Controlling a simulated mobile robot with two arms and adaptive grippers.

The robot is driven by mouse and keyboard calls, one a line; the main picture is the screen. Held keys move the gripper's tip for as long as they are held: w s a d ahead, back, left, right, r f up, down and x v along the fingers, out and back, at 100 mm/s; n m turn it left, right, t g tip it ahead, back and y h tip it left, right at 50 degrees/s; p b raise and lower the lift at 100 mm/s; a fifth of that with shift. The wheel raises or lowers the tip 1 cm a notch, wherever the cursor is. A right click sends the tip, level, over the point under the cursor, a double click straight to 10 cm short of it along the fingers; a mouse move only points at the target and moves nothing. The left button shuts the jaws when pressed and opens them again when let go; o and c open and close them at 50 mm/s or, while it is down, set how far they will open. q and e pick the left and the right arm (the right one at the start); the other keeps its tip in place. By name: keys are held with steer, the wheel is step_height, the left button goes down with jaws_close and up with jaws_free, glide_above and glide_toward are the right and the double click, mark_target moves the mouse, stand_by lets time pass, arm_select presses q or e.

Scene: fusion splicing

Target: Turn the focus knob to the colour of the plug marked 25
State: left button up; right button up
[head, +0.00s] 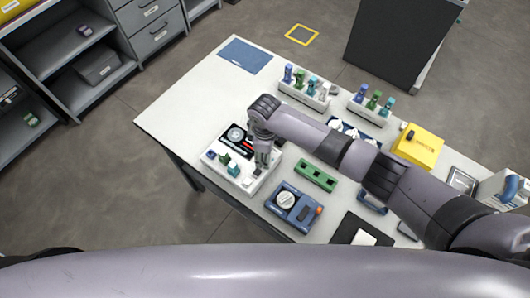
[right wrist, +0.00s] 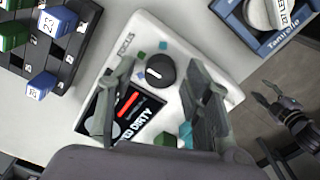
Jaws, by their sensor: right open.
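The focus knob (right wrist: 160,70) is a round black dial with a white pointer line, on the white splicer, which also shows in the head view (head: 215,171). A blue plug marked 23 (right wrist: 55,22) sits in a dark numbered rack. I cannot make out a 25. A dark gripper, probably my left (right wrist: 283,108), shows at the right edge.
Two white racks of coloured plugs (head: 304,97) stand behind. A green block (head: 315,175) and a blue device with a white dial (head: 287,199) are right of the splicer. A yellow box (head: 418,148) is farther right. The table's left side is largely clear.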

steer(key=shift+r, duration=4)
